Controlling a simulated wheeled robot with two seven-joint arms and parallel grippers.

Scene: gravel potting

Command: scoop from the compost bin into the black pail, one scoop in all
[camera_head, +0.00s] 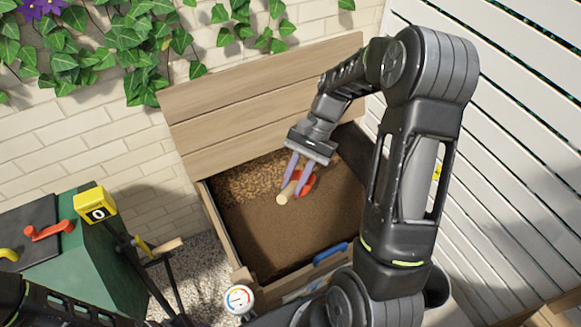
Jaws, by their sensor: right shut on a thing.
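The compost bin (215,222) is a wooden box with its slatted lid raised against the wall. It holds fine brown compost (265,240), with coarser chips (245,183) along the back. My right gripper (294,187) reaches down into the bin and is shut on a scoop with a wooden handle (287,192) and a red part (306,183). The scoop is at or just above the compost; I cannot tell whether it touches or holds any. A dark pail (437,290) shows partly behind my right arm at lower right. My left gripper is out of view.
A blue handle (331,253) lies at the bin's front edge. A round dial (239,299) is in front. A green box (95,255), a yellow "0" marker (95,202) and a black stand are at left. A white slatted wall (510,130) bounds the right.

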